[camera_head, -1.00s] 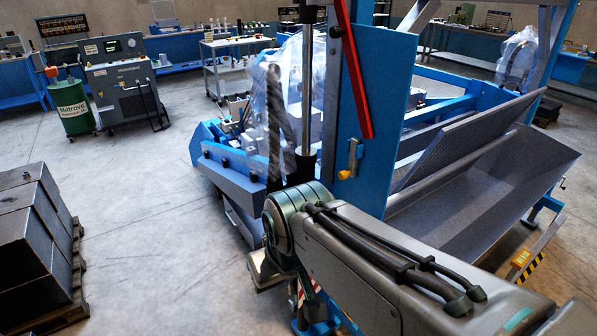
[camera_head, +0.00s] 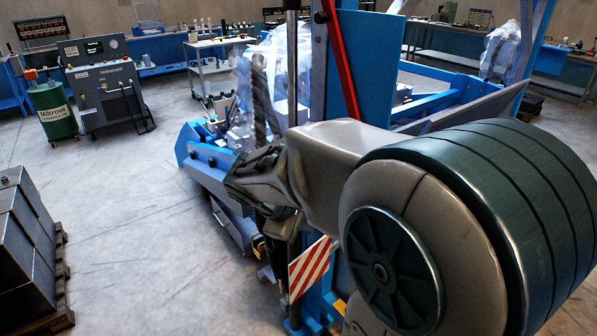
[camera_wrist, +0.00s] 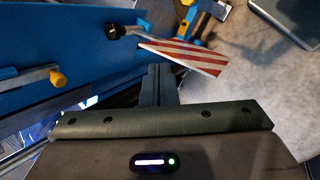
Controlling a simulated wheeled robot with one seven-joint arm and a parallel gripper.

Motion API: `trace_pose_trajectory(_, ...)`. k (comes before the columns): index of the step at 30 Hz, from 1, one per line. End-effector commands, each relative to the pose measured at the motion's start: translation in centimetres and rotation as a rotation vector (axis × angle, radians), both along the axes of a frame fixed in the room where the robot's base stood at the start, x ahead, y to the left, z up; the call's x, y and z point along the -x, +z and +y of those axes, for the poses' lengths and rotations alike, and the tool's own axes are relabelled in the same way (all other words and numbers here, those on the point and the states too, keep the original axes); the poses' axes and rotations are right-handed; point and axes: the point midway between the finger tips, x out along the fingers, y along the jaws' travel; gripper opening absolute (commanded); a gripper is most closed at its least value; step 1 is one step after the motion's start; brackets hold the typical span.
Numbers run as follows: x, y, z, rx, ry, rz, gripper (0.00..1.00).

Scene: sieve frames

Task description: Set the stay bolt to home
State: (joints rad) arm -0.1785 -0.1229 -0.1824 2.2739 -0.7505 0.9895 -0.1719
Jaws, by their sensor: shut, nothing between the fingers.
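In the wrist view a bolt-like bar with a yellow knob (camera_wrist: 57,78) lies against a blue panel (camera_wrist: 90,50) at left. I cannot tell for sure which is the stay bolt. My gripper (camera_wrist: 158,72) is shut and empty. Its dark fingers appear just below the striped plate; contact is unclear. In the head view the striped plate (camera_head: 308,268) shows below my arm, which hides the panel's lower part. My fingertips are not clear there.
A red bar (camera_head: 340,55) runs down the blue upright panel (camera_head: 366,60). Dark stacked blocks (camera_head: 25,245) stand on a pallet at left. A green drum (camera_head: 53,110) and a grey cabinet (camera_head: 102,90) stand behind. The floor between is clear.

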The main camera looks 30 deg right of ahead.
Motion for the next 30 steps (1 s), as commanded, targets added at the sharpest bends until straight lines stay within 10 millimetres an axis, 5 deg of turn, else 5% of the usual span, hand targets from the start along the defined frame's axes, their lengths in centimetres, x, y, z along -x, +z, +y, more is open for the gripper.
trace_pose_trajectory(6, -7.4, -2.0, -4.0, 0.388, 0.256, 0.208, 0.0)
trace_pose_trajectory(13, -13.4, -2.1, -5.1, 0.683, 0.443, 0.352, 0.0)
trace_pose_trajectory(18, -15.0, -2.0, -5.1, 0.766, 0.494, 0.391, 0.0)
trace_pose_trajectory(30, -15.2, -2.0, -5.3, 0.772, 0.497, 0.394, 0.0)
